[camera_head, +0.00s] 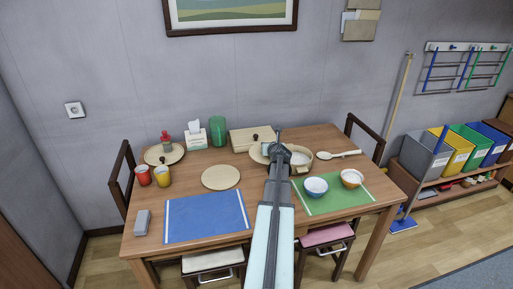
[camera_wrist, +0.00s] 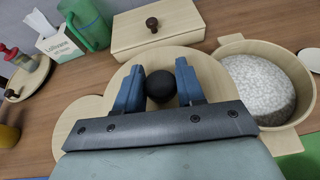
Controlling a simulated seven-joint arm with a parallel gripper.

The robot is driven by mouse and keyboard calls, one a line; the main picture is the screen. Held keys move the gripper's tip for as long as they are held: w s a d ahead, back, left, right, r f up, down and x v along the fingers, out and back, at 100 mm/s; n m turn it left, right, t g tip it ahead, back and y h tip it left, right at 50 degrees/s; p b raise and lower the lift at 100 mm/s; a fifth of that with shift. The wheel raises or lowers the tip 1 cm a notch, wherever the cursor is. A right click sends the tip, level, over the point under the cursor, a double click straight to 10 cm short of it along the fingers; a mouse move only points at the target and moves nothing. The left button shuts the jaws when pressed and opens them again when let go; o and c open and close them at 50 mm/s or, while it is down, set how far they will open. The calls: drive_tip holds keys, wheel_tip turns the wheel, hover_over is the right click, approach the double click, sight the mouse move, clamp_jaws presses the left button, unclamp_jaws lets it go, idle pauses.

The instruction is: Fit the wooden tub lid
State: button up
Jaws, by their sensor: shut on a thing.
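My gripper (camera_head: 276,147) is shut on the black knob (camera_wrist: 161,84) of a round pale wooden lid (camera_wrist: 215,82). In the wrist view its two blue fingers (camera_wrist: 160,88) stand on either side of the knob. The lid also shows in the head view (camera_head: 256,152), partly hidden by my arm. The wooden tub (camera_wrist: 296,80) is just right of the lid. It is open and holds a speckled grey-white filling (camera_wrist: 258,88). In the head view the tub (camera_head: 303,168) is partly behind my gripper. I cannot tell whether the lid is clear of the table.
A wooden box (camera_wrist: 157,30) with a brown knob stands behind. A round board (camera_head: 221,177) lies front left. A wooden spoon (camera_head: 340,154) lies right of the tub. A blue mat (camera_head: 205,217) is bare.

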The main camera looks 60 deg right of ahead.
drive_tip(key=s+d+r, duration=0.3)
drive_tip(key=s+d, duration=1.1)
drive_tip(key=d, duration=0.3)
drive_tip(key=w+a+n+t+y, duration=0.3)
drive_tip(key=w+a+n+y, duration=0.1)
drive_tip(key=w+n+y, duration=0.1)
drive_tip(key=shift+w+a+n+t+y, duration=0.25)
drive_tip(key=shift+a+n+t+y, duration=0.2)
drive_tip(key=shift+n, duration=0.35)
drive_tip(key=shift+f, duration=0.25)
drive_tip(key=shift+f, duration=2.7)
drive_tip(key=shift+f, duration=1.05)
